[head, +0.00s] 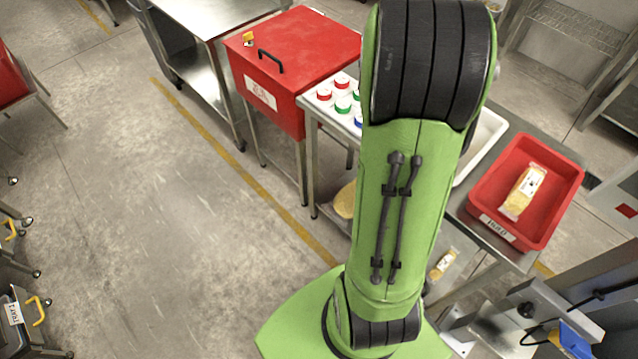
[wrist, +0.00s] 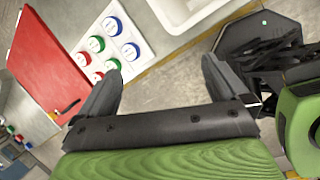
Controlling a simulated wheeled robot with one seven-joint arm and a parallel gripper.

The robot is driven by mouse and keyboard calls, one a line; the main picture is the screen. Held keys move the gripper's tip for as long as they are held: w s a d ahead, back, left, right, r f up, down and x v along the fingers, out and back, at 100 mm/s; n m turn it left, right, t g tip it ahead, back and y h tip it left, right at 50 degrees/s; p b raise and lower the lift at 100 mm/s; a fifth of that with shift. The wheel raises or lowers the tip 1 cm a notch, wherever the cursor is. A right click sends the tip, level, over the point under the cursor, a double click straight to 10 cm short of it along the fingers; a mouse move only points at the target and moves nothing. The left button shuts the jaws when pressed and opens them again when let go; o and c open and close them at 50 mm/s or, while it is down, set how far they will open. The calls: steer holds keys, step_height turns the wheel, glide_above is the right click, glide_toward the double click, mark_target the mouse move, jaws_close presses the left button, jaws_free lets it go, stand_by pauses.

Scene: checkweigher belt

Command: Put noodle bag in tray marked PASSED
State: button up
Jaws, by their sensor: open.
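A noodle bag (head: 523,191) with a pale label lies in a red tray (head: 483,207), whose front label seems to read HOLD. A second, similar bag (head: 443,264) shows lower down, just right of my arm, partly hidden. A white tray (head: 489,139) stands beside the red tray, mostly hidden behind my arm; no PASSED mark is readable. The white tray also shows at the top of the wrist view (wrist: 188,24). My gripper (wrist: 157,82) is open with nothing between its fingers. It is hidden in the head view.
A red lidded bin (head: 300,60) with a black handle stands at the back. Next to it, a panel (head: 318,101) carries several red, green and blue caps. A steel table (head: 205,20) stands behind. Metal machine parts (head: 510,315) occupy the lower right.

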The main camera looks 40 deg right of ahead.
steer(key=a+r+m+t+y, duration=0.1)
steer(key=a+r+m, duration=0.2)
steer(key=a, duration=0.4)
steer(key=a+r+m+t, duration=0.1)
steer(key=a+r+m, duration=0.1)
steer(key=a, duration=0.5)
steer(key=s+a+m+t+y, duration=0.2)
steer(key=s+a+m, duration=0.7)
steer(key=a, duration=0.7)
steer(key=s, duration=0.3)
steer(key=shift+s+y, duration=0.2)
steer(key=shift+y, duration=0.1)
